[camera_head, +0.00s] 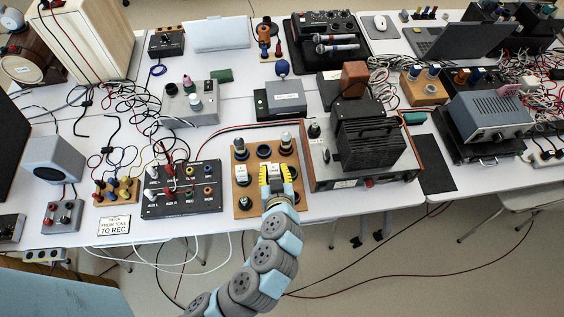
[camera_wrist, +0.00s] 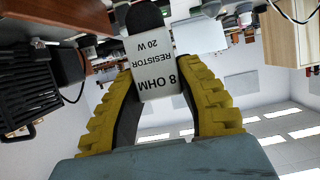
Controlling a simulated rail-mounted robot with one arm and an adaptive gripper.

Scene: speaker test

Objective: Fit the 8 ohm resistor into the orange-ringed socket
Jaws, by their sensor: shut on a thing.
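My gripper (camera_head: 276,180) has ridged yellow fingers and is over the wooden socket board (camera_head: 243,213), at its right side. In the wrist view my gripper (camera_wrist: 160,78) is shut on a white block, the 8 ohm resistor (camera_wrist: 155,62), printed "8 OHM RESISTOR 20 W", with a dark rounded part beyond its far end. The resistor (camera_head: 276,177) shows between the fingers in the head view. I cannot make out an orange ring on the board; my gripper and arm hide part of its right side. I cannot tell whether the resistor touches the board.
The board carries several dark round sockets, white blocks (camera_head: 241,172) at left and a metal-topped piece (camera_head: 286,141) at the back. A black jack panel (camera_head: 182,190) stands close left. A wood-sided amplifier (camera_head: 365,150) stands close right. Loose cables cross the table's left.

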